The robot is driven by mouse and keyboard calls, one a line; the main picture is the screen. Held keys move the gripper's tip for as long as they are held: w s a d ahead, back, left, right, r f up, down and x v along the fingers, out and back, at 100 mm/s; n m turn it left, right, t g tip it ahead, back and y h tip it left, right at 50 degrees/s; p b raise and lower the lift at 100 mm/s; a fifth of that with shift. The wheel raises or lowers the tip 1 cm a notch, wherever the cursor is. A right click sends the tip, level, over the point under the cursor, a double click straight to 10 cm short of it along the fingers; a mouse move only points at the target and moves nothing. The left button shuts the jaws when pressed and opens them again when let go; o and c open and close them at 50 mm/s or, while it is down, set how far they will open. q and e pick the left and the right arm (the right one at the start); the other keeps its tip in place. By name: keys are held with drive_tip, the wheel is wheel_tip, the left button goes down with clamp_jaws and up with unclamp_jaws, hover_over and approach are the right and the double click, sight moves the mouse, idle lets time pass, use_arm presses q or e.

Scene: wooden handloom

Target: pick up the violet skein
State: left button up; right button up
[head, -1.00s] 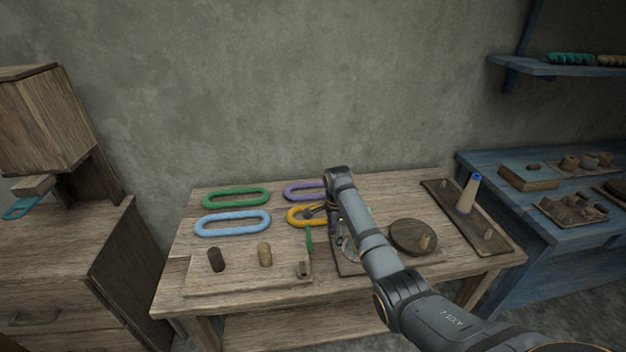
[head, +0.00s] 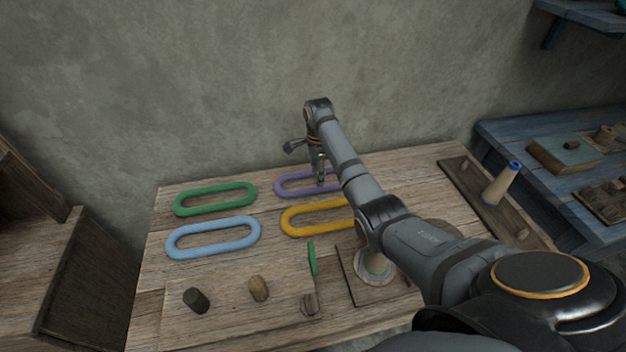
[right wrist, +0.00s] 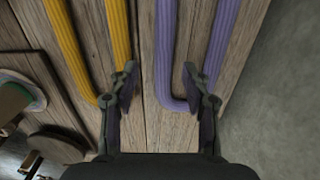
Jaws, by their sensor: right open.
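The violet skein (head: 292,185) is an oblong loop lying flat at the back of the wooden table, partly hidden by my right arm. My right gripper (head: 320,181) is over it, pointing down, open and empty. In the right wrist view the violet skein (right wrist: 220,45) runs up from its rounded end, which shows between the open fingers of my right gripper (right wrist: 165,88). Its far strand reaches the right finger in the picture. I cannot tell whether they touch. My left gripper is not in view.
A yellow skein (head: 300,229) lies in front of the violet one; it also shows in the right wrist view (right wrist: 73,55). Green (head: 215,188) and light blue (head: 214,252) skeins lie to the left. The wall is behind.

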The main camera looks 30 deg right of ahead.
sight(317, 189)
drive_tip(key=shift+w+f, duration=0.1)
drive_tip(key=shift+f, duration=1.35)
wheel_tip(317, 189, down, 4)
drive_tip(key=shift+w+b, duration=0.15)
drive_tip(key=shift+b, duration=0.15)
drive_tip(key=shift+f, duration=0.25)
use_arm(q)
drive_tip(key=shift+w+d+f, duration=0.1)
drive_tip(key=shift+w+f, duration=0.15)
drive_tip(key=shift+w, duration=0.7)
use_arm(e)
clamp_jaws()
